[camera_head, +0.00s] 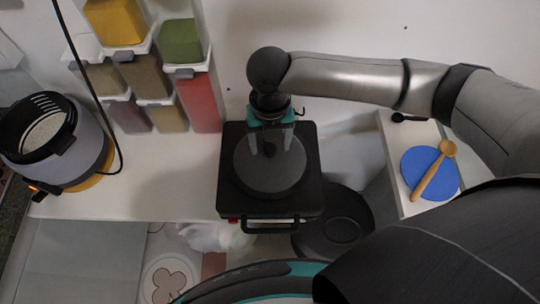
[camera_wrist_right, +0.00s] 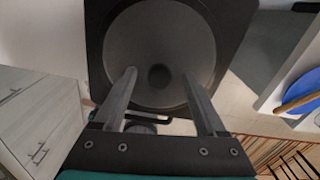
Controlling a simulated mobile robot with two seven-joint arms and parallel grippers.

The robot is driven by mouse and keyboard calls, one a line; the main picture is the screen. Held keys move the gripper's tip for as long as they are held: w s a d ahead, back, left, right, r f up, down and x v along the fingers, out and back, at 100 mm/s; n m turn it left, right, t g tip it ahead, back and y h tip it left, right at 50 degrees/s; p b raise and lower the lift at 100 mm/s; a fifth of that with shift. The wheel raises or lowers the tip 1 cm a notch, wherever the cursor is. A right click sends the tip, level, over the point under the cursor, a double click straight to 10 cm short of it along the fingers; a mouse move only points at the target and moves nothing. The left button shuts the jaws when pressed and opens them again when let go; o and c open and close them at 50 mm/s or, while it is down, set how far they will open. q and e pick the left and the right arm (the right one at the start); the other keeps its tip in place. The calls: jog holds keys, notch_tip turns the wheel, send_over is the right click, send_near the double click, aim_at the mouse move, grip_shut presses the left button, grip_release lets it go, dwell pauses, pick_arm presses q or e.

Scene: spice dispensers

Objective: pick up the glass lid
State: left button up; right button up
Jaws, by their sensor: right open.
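The glass lid (camera_head: 255,180) is a round, dark grey disc on a black square cooker or pan (camera_head: 230,143) near the white counter's front edge. My right gripper (camera_head: 270,150) points down over the lid's middle, open and empty. In the right wrist view the lid (camera_wrist_right: 136,42) fills the upper middle, and its dark round knob (camera_wrist_right: 159,76) appears between the two separated fingertips of my right gripper (camera_wrist_right: 159,74). I cannot tell the exact height of the fingers above the lid. My left gripper is not in view.
Clear spice dispensers (camera_head: 198,100) stand at the back left. A rice cooker (camera_head: 75,150) with a black cable is at far left. At right, a wooden spoon (camera_head: 431,175) lies on a blue disc (camera_head: 418,163). A dark round bin (camera_head: 340,215) stands lower right. Counter left of the lid is clear.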

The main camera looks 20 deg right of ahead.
jog(key=shift+c, duration=0.3)
grip_shut()
dwell(0.4)
dwell(0.7)
